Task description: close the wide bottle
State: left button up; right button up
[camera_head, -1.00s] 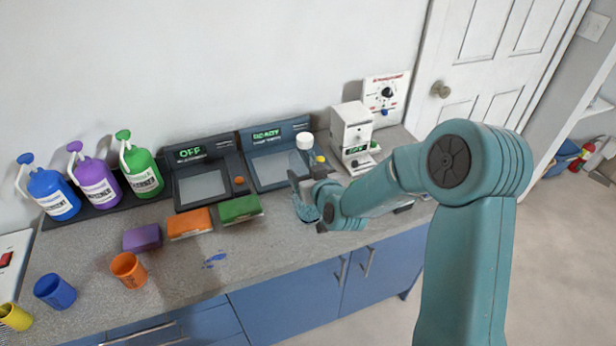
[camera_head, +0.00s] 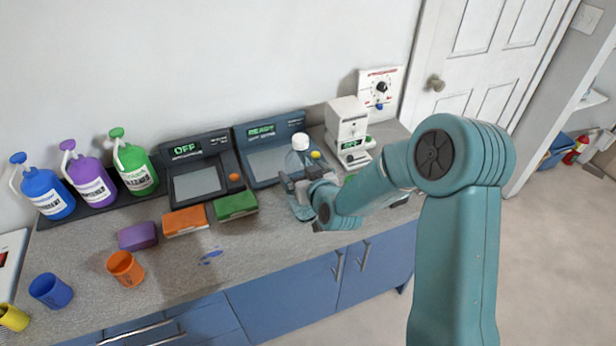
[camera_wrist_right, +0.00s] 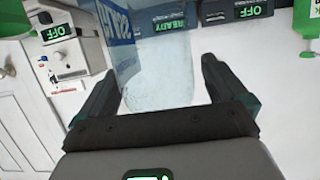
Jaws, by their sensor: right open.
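The wide bottle (camera_head: 298,161) is clear, with a white cap at its top (camera_head: 300,141). It stands on the counter in front of the right-hand dark device in the head view. I cannot tell whether the cap is tight. My left gripper is not in view.
Two dark devices, one reading OFF (camera_head: 198,182) and one READY (camera_head: 270,163), stand behind. A white machine (camera_head: 347,125) is close on the right. Green (camera_head: 236,206), orange (camera_head: 186,221) and purple (camera_head: 138,236) blocks lie left. The counter's front edge is near my wrist.

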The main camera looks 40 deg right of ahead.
jog(key=b+v, duration=0.7)
jog(key=v, duration=0.5)
dwell(0.5)
